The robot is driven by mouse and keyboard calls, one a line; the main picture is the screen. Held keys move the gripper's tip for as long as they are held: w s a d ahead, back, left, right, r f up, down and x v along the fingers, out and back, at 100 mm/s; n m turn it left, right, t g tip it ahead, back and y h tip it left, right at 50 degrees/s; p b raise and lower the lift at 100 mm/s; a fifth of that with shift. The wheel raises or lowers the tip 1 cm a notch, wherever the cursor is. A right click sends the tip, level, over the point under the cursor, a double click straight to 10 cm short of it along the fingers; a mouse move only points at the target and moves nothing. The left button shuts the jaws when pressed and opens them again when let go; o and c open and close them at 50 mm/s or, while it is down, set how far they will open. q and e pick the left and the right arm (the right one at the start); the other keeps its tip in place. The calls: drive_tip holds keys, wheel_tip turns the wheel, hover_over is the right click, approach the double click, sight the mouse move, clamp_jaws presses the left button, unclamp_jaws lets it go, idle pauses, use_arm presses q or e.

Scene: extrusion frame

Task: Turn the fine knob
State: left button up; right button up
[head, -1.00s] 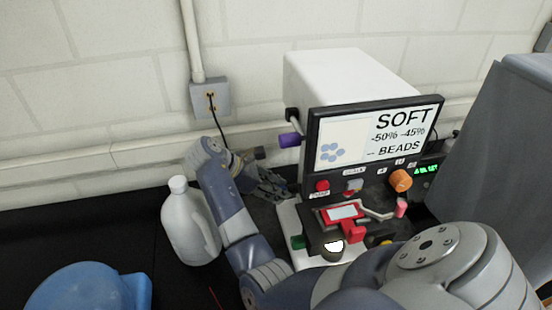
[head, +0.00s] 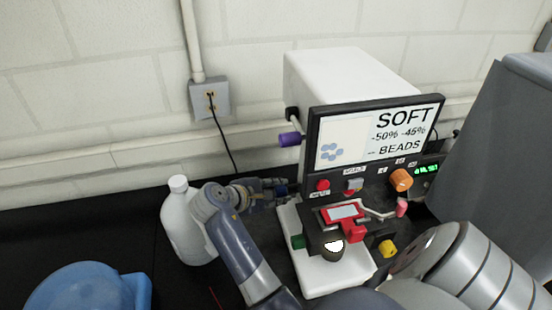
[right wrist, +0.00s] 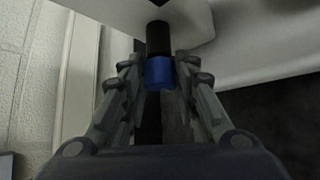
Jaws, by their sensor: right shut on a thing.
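My right gripper (head: 280,187) is at the left side of the white machine (head: 345,75), low beside its front panel. In the right wrist view, its two fingers (right wrist: 160,95) are shut on a blue knob (right wrist: 159,72). The knob sits on a black shaft that comes out of a pale housing. The fingers mostly hide this knob in the head view. No readable label marks it as the fine knob. My left gripper is not in view.
A purple knob (head: 290,139) is above my gripper, and a green knob (head: 297,241) is below it. An orange knob (head: 401,180) and a yellow knob (head: 387,248) are at the right. A white jug (head: 182,225) stands close behind my forearm.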

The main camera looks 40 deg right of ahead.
drive_tip(key=shift+s+f+m+t+h+b, duration=0.15)
drive_tip(key=shift+f+m+t+h+b, duration=0.1)
drive_tip(key=shift+m+t+h+b, duration=0.85)
drive_tip(key=shift+t+b, duration=0.1)
drive_tip(key=shift+b, duration=0.05)
drive_tip(key=o, duration=1.1)
drive_tip(key=shift+c, duration=0.2)
drive_tip(key=shift+r, duration=0.1)
